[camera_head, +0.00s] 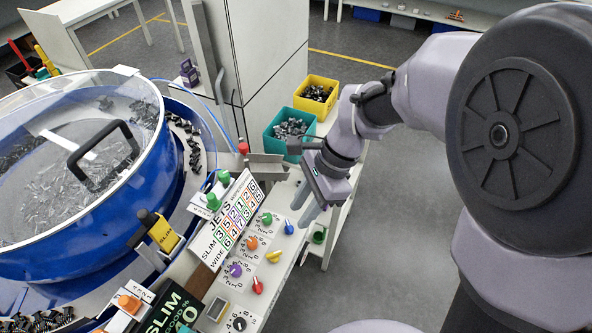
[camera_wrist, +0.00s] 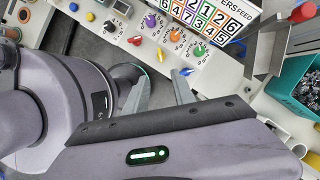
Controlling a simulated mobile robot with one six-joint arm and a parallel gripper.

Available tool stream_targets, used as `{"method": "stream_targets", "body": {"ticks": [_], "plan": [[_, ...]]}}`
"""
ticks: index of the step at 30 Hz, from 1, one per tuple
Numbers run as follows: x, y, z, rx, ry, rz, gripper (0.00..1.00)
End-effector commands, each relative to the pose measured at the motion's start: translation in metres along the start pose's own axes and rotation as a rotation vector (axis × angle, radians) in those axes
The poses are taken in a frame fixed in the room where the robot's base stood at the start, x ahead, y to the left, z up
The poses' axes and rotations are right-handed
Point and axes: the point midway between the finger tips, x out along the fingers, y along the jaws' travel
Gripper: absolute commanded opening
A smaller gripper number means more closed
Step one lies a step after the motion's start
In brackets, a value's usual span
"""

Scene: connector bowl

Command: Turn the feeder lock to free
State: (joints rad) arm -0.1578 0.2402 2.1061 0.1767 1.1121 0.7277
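My gripper (camera_head: 303,208) is open and empty, above the right edge of the control panel (camera_head: 300,178). Its two fingers also show apart in the wrist view (camera_wrist: 160,78). A blue pointer knob (camera_head: 289,227) is close to the fingertips and also shows in the wrist view (camera_wrist: 186,72). A yellow pointer (camera_head: 273,256) and a red pointer (camera_head: 257,285) stand in line with it. Beside them are green (camera_head: 266,218), orange (camera_head: 251,243) and purple (camera_head: 235,269) numbered dials. I cannot read which control is the feeder lock.
A blue bowl feeder (camera_head: 170,170) with a clear lid stands at left. A yellow-tagged black handle (camera_head: 162,235) is beside it. A number chart (camera_head: 232,222) stands behind the dials. Teal (camera_head: 277,149) and yellow (camera_head: 330,82) bins lie beyond my gripper. Floor at right is clear.

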Motion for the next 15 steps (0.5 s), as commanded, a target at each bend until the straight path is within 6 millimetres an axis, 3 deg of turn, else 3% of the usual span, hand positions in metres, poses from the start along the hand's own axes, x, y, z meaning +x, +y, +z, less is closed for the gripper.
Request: {"method": "stream_targets", "body": {"ticks": [9, 15], "plan": [[0.101, 0.002, -0.004, -0.004, 0.001, 0.005, 0.31], [0.147, 0.002, -0.003, -0.005, 0.002, 0.002, 0.31]]}}
